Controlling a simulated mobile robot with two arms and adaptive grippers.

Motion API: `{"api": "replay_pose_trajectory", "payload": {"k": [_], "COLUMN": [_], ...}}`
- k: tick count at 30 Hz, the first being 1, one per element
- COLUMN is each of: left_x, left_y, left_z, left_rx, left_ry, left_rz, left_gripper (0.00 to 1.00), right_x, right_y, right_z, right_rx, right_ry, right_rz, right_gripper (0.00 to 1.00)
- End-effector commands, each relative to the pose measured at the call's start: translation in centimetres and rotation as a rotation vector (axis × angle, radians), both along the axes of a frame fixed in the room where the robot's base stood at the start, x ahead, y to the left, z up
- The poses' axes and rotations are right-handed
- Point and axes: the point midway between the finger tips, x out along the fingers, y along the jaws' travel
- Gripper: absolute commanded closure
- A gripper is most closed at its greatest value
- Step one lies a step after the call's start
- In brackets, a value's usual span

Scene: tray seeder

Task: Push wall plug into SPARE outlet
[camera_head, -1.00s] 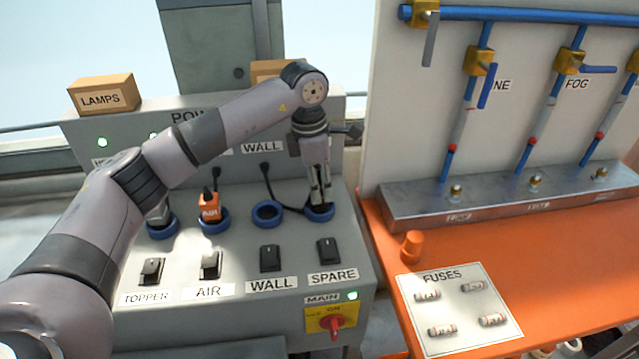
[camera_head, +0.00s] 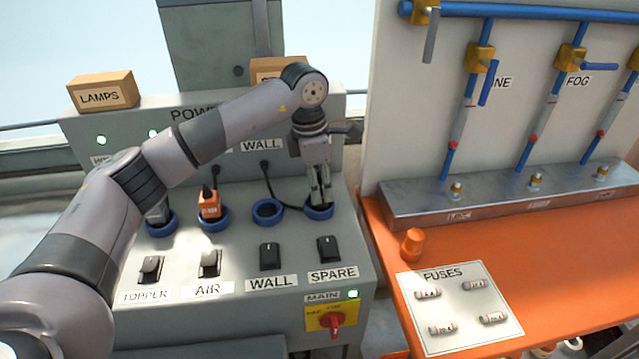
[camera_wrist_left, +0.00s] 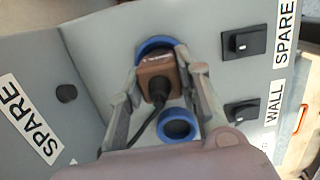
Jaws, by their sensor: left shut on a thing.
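My left gripper (camera_head: 320,190) points down at the SPARE outlet (camera_head: 320,212), a blue ring at the right end of the outlet row. In the left wrist view its two fingers are on either side of a brown plug (camera_wrist_left: 157,80) with a black cord. The plug sits at the blue SPARE ring (camera_wrist_left: 153,46) and covers part of it; how deep it is cannot be told. The WALL outlet (camera_head: 267,212) is an empty blue ring next to it, and it also shows in the left wrist view (camera_wrist_left: 177,125). My right gripper is out of view.
An orange plug (camera_head: 209,204) stands in the AIR outlet. Black switches, such as the SPARE switch (camera_head: 329,249), line the panel front. A red MAIN knob (camera_head: 332,321) is below. The orange bench (camera_head: 380,230) with pipes is on the right.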

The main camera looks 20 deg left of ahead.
Motion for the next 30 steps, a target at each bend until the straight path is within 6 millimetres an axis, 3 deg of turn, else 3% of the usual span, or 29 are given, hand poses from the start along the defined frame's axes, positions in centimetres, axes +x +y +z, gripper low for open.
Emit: {"api": "replay_pose_trajectory", "payload": {"k": [7, 8, 17, 26, 30], "left_x": [0.0, 0.0, 0.0, 0.0, 0.0], "left_y": [0.0, 0.0, 0.0, 0.0, 0.1], "left_z": [-0.5, -0.4, -0.4, -0.4, 0.6], "left_rx": [0.0, 0.0, 0.001, 0.0, 0.001], "left_ry": [0.0, 0.0, 0.001, 0.001, -0.002], "left_rz": [0.0, 0.0, 0.0, 0.0, 0.0], "left_gripper": [1.0, 0.67, 0.47, 0.45, 0.45], "right_x": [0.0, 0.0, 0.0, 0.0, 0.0], "right_y": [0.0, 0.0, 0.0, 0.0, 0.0], "right_z": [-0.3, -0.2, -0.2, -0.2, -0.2], "right_rx": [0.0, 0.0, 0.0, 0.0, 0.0], "right_ry": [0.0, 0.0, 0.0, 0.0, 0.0], "right_rz": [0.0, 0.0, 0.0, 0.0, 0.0], "right_gripper": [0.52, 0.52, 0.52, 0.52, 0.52]}}
